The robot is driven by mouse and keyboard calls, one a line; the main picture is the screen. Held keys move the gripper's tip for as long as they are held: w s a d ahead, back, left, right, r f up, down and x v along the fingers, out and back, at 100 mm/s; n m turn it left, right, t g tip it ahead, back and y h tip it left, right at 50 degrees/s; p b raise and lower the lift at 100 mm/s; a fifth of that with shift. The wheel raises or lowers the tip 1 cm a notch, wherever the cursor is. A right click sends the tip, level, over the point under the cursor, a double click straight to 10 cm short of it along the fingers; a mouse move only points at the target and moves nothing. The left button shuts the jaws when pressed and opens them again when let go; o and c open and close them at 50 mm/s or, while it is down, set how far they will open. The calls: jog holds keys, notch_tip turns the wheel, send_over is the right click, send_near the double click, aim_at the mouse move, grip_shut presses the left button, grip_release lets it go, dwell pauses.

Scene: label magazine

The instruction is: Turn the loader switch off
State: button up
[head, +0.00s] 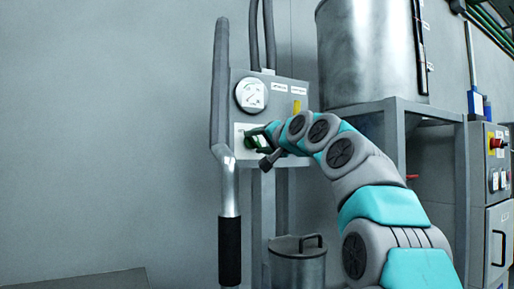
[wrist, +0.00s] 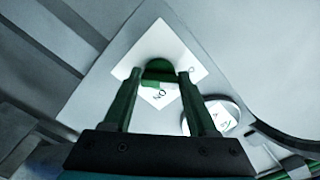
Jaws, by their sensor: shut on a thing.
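The loader switch is a green knob (wrist: 158,70) on a white square plate (wrist: 178,45) in the wrist view. The dark green fingers of my gripper (wrist: 157,78) stand on either side of the knob and are shut on it. Printed letters, seemingly ON, show between the fingers, with another mark to the right. The knob's exact pointing is partly hidden by the fingers. In the head view, the plate is on the front of a grey control box (head: 283,90), and my gripper (head: 258,142) reaches it from the right.
A round gauge (head: 251,94) sits above the switch. A tall lever with a black grip (head: 229,250) stands just left of the box. A metal drum (head: 365,50) on a grey frame is behind my arm. A lidded can (head: 297,268) stands below.

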jog(key=shift+f+n, duration=0.15)
jog(key=shift+n, duration=0.45)
jog(key=o, duration=1.4)
jog(key=shift+c, duration=0.2)
jog(key=b+v, duration=0.1)
jog(key=v, duration=0.6)
jog(key=shift+s+d+b, duration=0.2)
jog(key=shift+s+b, duration=0.1)
jog(key=shift+s, duration=0.05)
